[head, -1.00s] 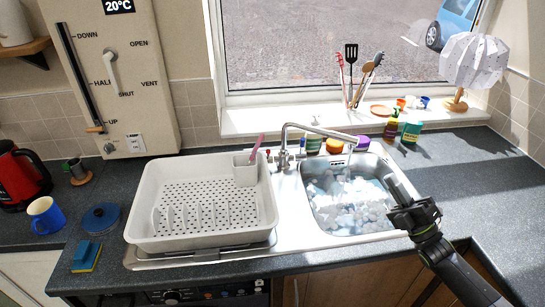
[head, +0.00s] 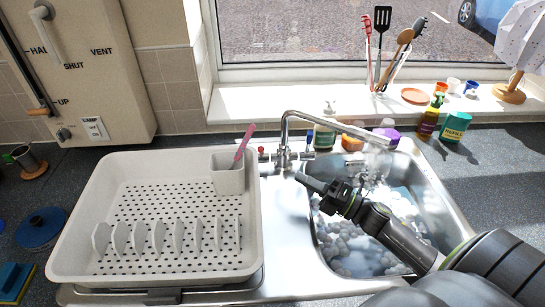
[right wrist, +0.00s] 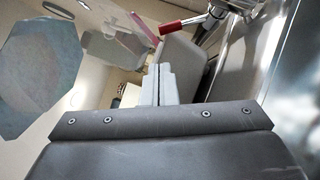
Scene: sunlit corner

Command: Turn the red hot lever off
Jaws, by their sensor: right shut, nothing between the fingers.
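The red hot lever (head: 262,151) is a small red-tipped handle at the left of the chrome tap (head: 283,158), behind the sink. In the right wrist view the red lever (right wrist: 181,26) sits on a chrome stem, ahead of the fingertips and apart from them. My right gripper (head: 301,179) reaches over the sink from the right, its tips in front of the tap base. Its two fingers (right wrist: 158,84) are closed together and empty. Pale haze and what looks like running water (head: 372,165) show under the spout end. My left gripper is out of view.
A white dish rack (head: 75,235) with a grey cutlery cup (head: 228,177) holding a pink-handled item stands left of the tap. The metal sink (head: 440,195) holds foamy water. Bottles, including an amber one (head: 428,122), stand behind and right. The right counter is mostly clear.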

